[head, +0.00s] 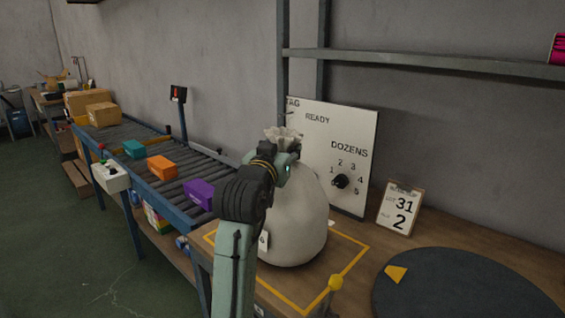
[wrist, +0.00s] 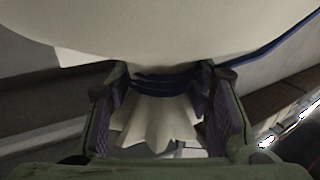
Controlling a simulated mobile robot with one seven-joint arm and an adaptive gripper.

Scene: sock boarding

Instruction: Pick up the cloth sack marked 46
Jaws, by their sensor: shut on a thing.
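A large white cloth sack (head: 298,225) stands within a yellow outlined square on the wooden bench, its neck gathered at the top. My gripper (head: 276,160) is at the sack's neck, and my arm hides part of the sack's left side. In the wrist view my gripper (wrist: 170,108) has its two purple-padded fingers on either side of the tied neck, shut on it. A dark blue tie (wrist: 168,82) wraps the neck, with the sack's body (wrist: 170,30) beyond. A small white tag (head: 263,241) hangs at the sack's side; its marking cannot be read.
A roller conveyor (head: 150,150) with teal, orange and purple boxes runs at left. A white board (head: 335,150) with a dial stands behind the sack. A card (head: 400,210) reading 31 and 2 and a dark round disc (head: 460,285) are at right.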

